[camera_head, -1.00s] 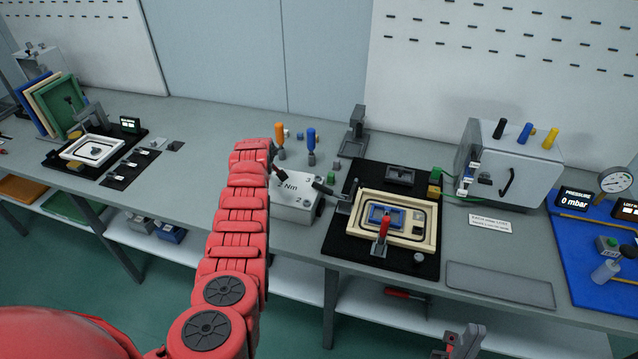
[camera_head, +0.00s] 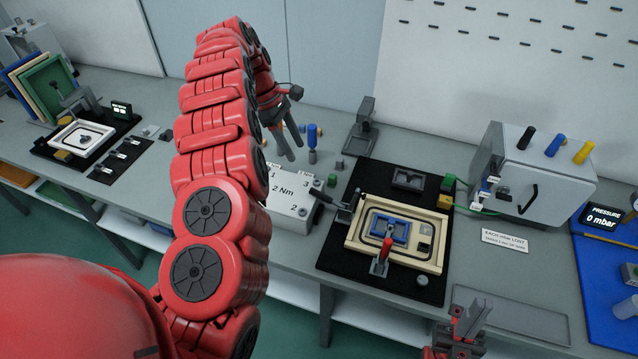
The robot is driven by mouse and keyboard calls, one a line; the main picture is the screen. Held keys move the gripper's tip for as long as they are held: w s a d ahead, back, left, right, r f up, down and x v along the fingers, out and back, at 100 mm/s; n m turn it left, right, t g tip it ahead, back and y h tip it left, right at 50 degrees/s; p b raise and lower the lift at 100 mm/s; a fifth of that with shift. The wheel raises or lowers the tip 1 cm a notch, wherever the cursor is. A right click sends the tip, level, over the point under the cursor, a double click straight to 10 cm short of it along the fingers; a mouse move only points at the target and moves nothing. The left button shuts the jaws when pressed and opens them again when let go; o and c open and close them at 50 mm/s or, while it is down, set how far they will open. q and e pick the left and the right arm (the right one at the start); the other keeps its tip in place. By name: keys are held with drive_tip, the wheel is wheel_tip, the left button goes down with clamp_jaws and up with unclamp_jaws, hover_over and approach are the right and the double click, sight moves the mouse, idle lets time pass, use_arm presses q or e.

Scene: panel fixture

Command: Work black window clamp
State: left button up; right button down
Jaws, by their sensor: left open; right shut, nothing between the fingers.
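The clamp with the black handle (camera_head: 322,195) stands at the left edge of the cream panel frame (camera_head: 352,232); its handle leans left toward the grey 2 Nm box. A blue window piece (camera_head: 390,229) lies inside the frame, with a red-handled clamp (camera_head: 385,252) upright at its front edge. My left gripper (camera_head: 287,146) is open and empty, pointing down above the back of the 2 Nm box, left of and behind the black clamp. My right gripper (camera_head: 472,318) is shut and empty at the bottom, in front of the bench and right of the fixture.
The grey 2 Nm box (camera_head: 289,196) stands left of the fixture's black mat (camera_head: 339,262). A blue-handled driver (camera_head: 312,140) stands behind it, close to my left gripper. A grey stand (camera_head: 361,127) is farther back. A grey chamber (camera_head: 534,170) stands at right.

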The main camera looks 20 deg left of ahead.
use_arm(q)
approach(317, 191)
drive_tip(key=p+x, duration=0.2)
drive_tip(key=x, duration=0.6)
drive_tip(key=shift+d+f+p, duration=0.15)
drive_tip(key=shift+d+p, duration=0.05)
drive_tip(key=shift+p, duration=0.2)
drive_tip(key=shift+d+f, duration=0.2)
drive_tip(key=shift+f, duration=0.4)
clamp_jaws()
idle(0.3)
